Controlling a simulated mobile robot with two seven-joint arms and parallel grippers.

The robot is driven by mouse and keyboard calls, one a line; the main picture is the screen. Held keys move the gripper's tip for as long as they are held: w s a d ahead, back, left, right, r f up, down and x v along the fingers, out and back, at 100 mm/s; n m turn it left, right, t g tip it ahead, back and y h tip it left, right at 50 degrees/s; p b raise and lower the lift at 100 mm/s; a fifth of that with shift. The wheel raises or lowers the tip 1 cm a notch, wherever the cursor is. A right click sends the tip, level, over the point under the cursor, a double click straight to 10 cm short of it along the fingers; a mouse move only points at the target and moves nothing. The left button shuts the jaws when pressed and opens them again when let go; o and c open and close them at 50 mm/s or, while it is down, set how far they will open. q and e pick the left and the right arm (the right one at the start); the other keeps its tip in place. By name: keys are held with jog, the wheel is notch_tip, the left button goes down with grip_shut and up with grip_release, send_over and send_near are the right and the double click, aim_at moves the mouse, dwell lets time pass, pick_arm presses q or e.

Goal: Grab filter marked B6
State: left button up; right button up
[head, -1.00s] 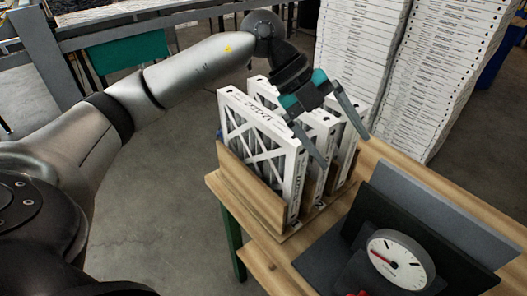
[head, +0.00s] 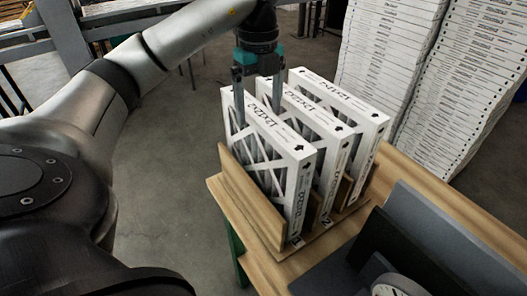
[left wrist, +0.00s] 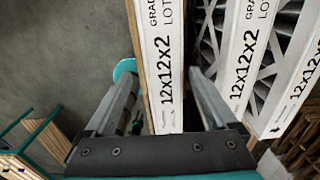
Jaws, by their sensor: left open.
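Three white-framed pleated filters stand upright side by side in a wooden rack: the left filter (head: 268,130), the middle filter (head: 318,118) and the right filter (head: 350,100). Their top edges read 12x12x2; I cannot read a B6 mark on any. My left gripper (head: 258,108) is open over the far end of the left filter, pointing down, one finger on each side of its top edge. In the left wrist view the left filter (left wrist: 160,55) runs between the open fingers, with the middle filter (left wrist: 243,60) to the right. My right gripper is out of view.
The wooden rack (head: 240,195) stands on a wood-topped table (head: 262,268). Dark grey panels (head: 420,235) and a round dial gauge (head: 395,287) are at the right front. Tall stacks of white boxes (head: 400,70) stand behind. Floor left of the table is clear.

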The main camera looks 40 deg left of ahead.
aim_at(260, 116)
pick_arm(q)
notch_tip(260, 116, down, 3)
jog(key=shift+s+r, duration=0.15)
jog(key=shift+f, duration=0.85)
jog(key=f, duration=0.2)
jog(key=w+f, duration=0.1)
jog(key=f, duration=0.1)
jog(key=shift+f, duration=0.3)
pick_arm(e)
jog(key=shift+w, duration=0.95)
pick_arm(q)
jog(key=shift+d, duration=0.1)
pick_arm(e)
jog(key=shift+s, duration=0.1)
pick_arm(q)
jog(key=shift+c, duration=0.7)
grip_shut()
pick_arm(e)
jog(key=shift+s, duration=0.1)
